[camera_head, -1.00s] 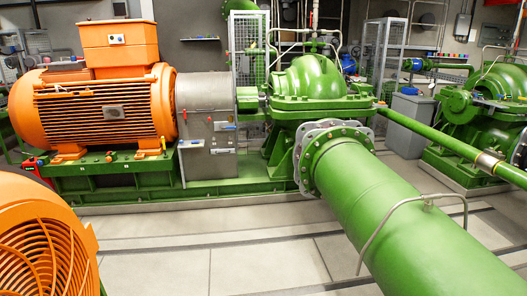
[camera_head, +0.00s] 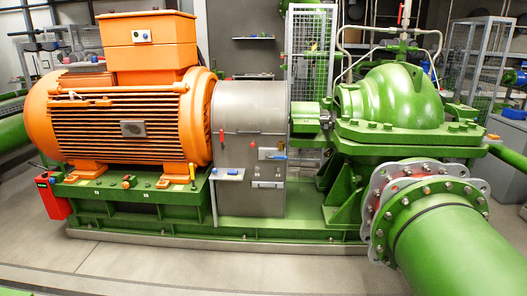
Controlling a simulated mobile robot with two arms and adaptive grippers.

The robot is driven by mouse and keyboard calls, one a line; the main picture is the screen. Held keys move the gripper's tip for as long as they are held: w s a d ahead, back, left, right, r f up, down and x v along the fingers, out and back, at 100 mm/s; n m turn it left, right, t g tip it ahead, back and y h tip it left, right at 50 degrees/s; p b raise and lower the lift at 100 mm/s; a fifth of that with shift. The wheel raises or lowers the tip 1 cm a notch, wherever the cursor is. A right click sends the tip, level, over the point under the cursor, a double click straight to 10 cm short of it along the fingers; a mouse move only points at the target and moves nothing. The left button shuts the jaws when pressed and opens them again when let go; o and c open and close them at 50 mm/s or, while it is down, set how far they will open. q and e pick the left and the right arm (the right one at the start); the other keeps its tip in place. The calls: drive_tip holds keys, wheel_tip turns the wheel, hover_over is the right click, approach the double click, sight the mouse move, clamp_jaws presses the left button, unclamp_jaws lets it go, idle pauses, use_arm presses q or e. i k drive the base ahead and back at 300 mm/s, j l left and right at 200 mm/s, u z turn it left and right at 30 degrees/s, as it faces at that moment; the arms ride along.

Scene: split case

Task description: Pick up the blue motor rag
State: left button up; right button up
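I cannot make out a blue rag for certain. A small blue patch (camera_head: 233,171) shows on a little shelf (camera_head: 226,174) at the grey housing, right of the orange motor (camera_head: 125,120). Another small blue item (camera_head: 278,157) is on the front of the grey housing (camera_head: 249,125). Both are too small to identify. The motor sits on a green base frame (camera_head: 140,200). Neither of my grippers is in view.
A green pump (camera_head: 390,105) stands right of the housing, with a thick green pipe (camera_head: 465,255) reaching toward me at lower right. A red box (camera_head: 52,196) is at the frame's left end. The pale floor (camera_head: 230,275) in front is clear.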

sight(231, 172)
drive_tip(key=i+u, duration=0.2)
drive_tip(key=i, duration=0.5)
drive_tip(key=i+u, duration=0.2)
drive_tip(key=i, duration=0.45)
drive_tip(key=i+l+u, duration=0.25)
drive_tip(key=i, duration=0.45)
drive_tip(key=j, duration=0.05)
